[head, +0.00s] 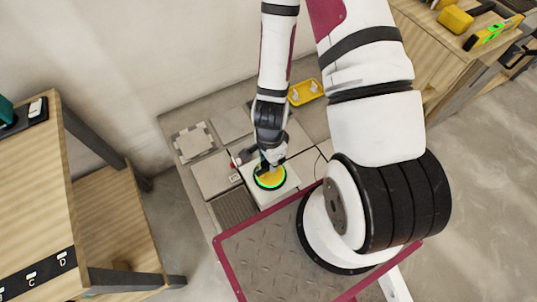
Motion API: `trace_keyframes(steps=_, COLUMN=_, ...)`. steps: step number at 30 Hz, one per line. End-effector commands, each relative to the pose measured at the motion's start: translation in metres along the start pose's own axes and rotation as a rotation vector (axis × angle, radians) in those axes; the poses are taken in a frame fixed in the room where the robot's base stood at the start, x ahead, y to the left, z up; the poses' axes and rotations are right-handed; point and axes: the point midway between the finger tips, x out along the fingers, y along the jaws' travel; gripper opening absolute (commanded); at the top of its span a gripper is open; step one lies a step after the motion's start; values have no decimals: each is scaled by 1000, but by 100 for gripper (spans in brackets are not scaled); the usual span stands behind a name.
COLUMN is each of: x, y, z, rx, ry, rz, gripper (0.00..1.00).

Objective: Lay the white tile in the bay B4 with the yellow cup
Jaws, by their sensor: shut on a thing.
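My gripper (267,162) is shut on the yellow cup (270,180), a round suction cup with a dark and green rim. The cup sits on the face of a pale, white-looking tile (289,189) among the floor tiles. Whether this tile lies fully down or is slightly raised I cannot tell from this angle. My gripper and the cup cover its middle, and my arm hides part of the area behind it. No bay label is readable, so I cannot tell which bay is B4.
A dark ridged patch (235,207) lies front left of the cup. Grey tiles surround it, with a differently patterned patch (195,141) at the left. A yellow tray (306,92) lies behind. Wooden furniture (35,195) stands left; a bench (430,50) with a yellow mallet (456,20) stands right.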

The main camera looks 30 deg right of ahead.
Motion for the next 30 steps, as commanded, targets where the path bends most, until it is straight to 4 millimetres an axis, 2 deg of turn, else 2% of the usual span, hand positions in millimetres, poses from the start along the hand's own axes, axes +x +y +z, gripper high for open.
trace_keyframes(steps=30, x=-2, y=72, z=2, rx=1, ry=-1, rz=2, gripper=0)
